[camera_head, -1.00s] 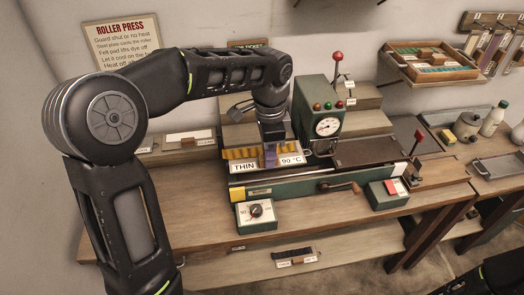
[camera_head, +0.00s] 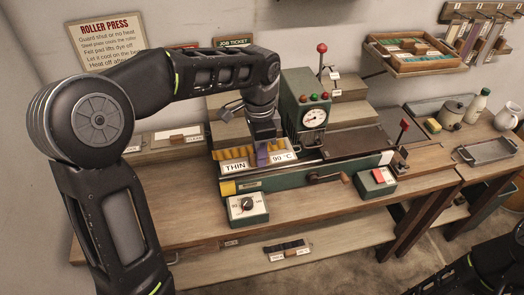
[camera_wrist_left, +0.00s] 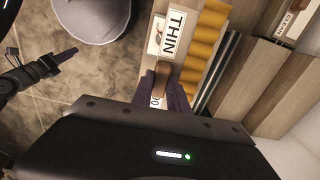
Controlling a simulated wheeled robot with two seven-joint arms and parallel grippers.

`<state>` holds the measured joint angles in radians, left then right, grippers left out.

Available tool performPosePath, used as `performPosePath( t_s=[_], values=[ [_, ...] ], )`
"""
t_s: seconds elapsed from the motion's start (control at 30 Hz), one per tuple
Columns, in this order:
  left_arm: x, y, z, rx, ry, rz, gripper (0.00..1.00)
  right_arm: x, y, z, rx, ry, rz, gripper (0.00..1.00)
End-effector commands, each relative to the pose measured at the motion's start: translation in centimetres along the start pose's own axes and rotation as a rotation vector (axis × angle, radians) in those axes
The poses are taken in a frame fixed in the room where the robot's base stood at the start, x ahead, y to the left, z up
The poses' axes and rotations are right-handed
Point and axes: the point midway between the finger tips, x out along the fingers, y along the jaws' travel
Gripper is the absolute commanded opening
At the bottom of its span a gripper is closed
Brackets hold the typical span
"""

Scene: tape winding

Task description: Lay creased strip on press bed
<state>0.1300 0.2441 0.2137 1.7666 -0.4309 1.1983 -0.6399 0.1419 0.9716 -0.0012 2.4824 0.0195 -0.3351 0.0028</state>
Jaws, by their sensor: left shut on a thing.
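The creased strip (camera_head: 235,157) is yellow-orange and ridged. It lies along the low press bed (camera_head: 320,172), behind the white THIN label (camera_head: 235,167) and the 90 °C label (camera_head: 283,157). The left wrist view shows the ridged strip (camera_wrist_left: 207,45) close beside the THIN label (camera_wrist_left: 174,33). My left gripper (camera_head: 262,153) points down over the middle of the strip, with purple fingers. They are shut on a small brown grip (camera_wrist_left: 162,68) next to the labels. Contact between strip and bed cannot be told. My right gripper (camera_wrist_left: 62,56) shows small in the left wrist view; its jaw state is unclear.
A green press housing (camera_head: 309,105) with a gauge and red-knobbed lever stands right of my left gripper. A dial box (camera_head: 246,207) and a red-button box (camera_head: 376,182) sit in front. A crank handle (camera_head: 328,179) sticks out. A metal tray (camera_head: 486,151) lies on the right table.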

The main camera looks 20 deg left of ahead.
Motion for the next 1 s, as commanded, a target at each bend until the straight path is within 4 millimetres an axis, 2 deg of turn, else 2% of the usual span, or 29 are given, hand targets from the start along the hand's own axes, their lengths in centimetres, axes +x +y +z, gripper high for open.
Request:
performPosePath(
  t_s=[0.17,0.4,0.5,0.67,1.0],
  values=[
    [2.8,-0.2,-1.3,-0.187,-0.001,0.005,0.0,1.3,0.3,-0.1,-0.002,0.003,-0.003,0.36],
    [7.9,-0.5,-4.2,-0.631,-0.001,0.004,0.0,3.2,0.8,-0.2,-0.006,0.011,-0.01,0.36],
    [9.3,-0.6,-5.1,-0.777,0.0,0.002,0.0,3.7,0.8,-0.3,-0.007,0.013,-0.012,0.36],
    [10.2,-0.6,-5.7,-0.887,0.0,-0.001,0.0,3.9,0.8,-0.3,-0.008,0.015,-0.014,0.36],
    [10.1,-0.6,-5.7,-0.891,0.0,-0.001,0.0,3.8,0.8,-0.3,-0.008,0.015,-0.014,0.36]
  ],
)
